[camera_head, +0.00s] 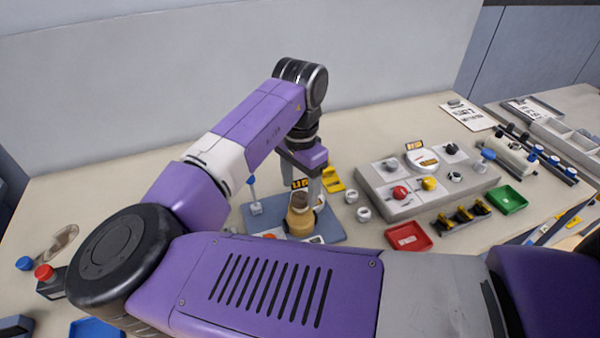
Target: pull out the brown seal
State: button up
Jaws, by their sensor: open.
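The brown seal (299,200) shows as a brown ring or cap at the top of a tan, bottle-like container (300,220), which stands upright on a blue-grey mat (262,219). My gripper (313,189) points down from the end of my arm, just above and behind the container. Its fingers are apart, one close to the brown top. From this view I cannot tell whether a finger touches the seal. My forearm and upper arm cover the front of the mat and much of the table.
A grey panel (412,208) with red and yellow knobs stands to the right. Near it are a red tray (408,237), a green tray (507,199) and two small metal cups. A small stand with a blue top (254,196) is left of the container. Yellow holders stand behind.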

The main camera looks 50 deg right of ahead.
aim_at(300, 196)
jog(key=shift+f, duration=1.9)
jog(key=shift+c, duration=0.5)
jog(key=c, duration=1.1)
jog(key=o, duration=0.6)
jog(key=shift+c, duration=0.2)
jog(key=c, duration=0.5)
jog(key=shift+r, duration=0.1)
jog(key=shift+r+p, duration=0.3)
jog(key=shift+p, duration=0.3)
jog(key=shift+r+p, duration=1.95)
jog(key=shift+r, duration=0.2)
